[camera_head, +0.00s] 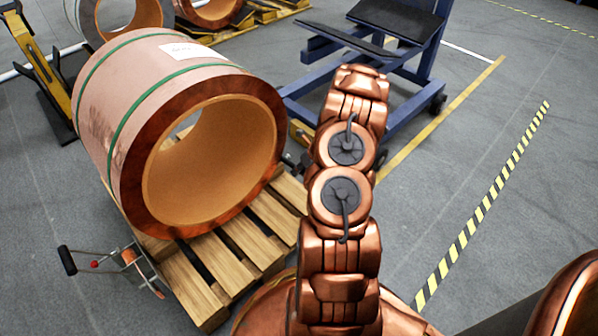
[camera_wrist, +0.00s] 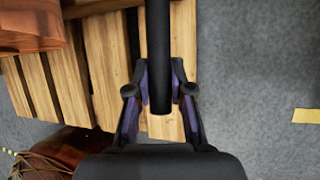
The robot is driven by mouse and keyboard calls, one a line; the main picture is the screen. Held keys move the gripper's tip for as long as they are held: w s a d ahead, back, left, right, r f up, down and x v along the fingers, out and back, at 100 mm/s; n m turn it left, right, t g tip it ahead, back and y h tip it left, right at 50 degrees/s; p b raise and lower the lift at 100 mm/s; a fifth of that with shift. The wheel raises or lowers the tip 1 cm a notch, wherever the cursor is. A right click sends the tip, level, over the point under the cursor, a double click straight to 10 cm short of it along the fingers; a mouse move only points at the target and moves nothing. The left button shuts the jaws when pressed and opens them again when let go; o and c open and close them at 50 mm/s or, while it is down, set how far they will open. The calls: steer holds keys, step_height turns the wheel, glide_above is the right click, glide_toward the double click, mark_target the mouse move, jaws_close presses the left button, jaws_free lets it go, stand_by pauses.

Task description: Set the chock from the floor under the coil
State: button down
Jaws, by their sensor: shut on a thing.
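The large copper coil (camera_head: 115,105) with green straps lies on its side on a wooden pallet (camera_head: 265,240), its open bore facing the front right. My gripper (camera_wrist: 160,92) shows in the wrist view, its fingers shut on a black bar (camera_wrist: 158,45) over the pallet's planks (camera_wrist: 185,35). The bar's near end sits between the purple finger pads; its far end runs out of the top of the view. I cannot tell whether the bar belongs to the chock. No chock is clearly recognisable. In the head view my gripper is mostly hidden behind my copper-coloured arm.
A device with a black handle and red knob (camera_head: 128,262) is at the pallet's left front. A blue wheeled frame (camera_head: 400,85) stands behind my arm. More coils (camera_head: 120,15) lie at the back left. Grey floor (camera_head: 540,190) is open right of a yellow-black line (camera_head: 480,210).

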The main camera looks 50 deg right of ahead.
steer(key=c, duration=1)
jaws_free()
steer(key=shift+c, duration=0.2)
steer(key=p+v, duration=0.5)
steer(key=v, duration=0.7)
steer(key=shift+a, duration=0.1)
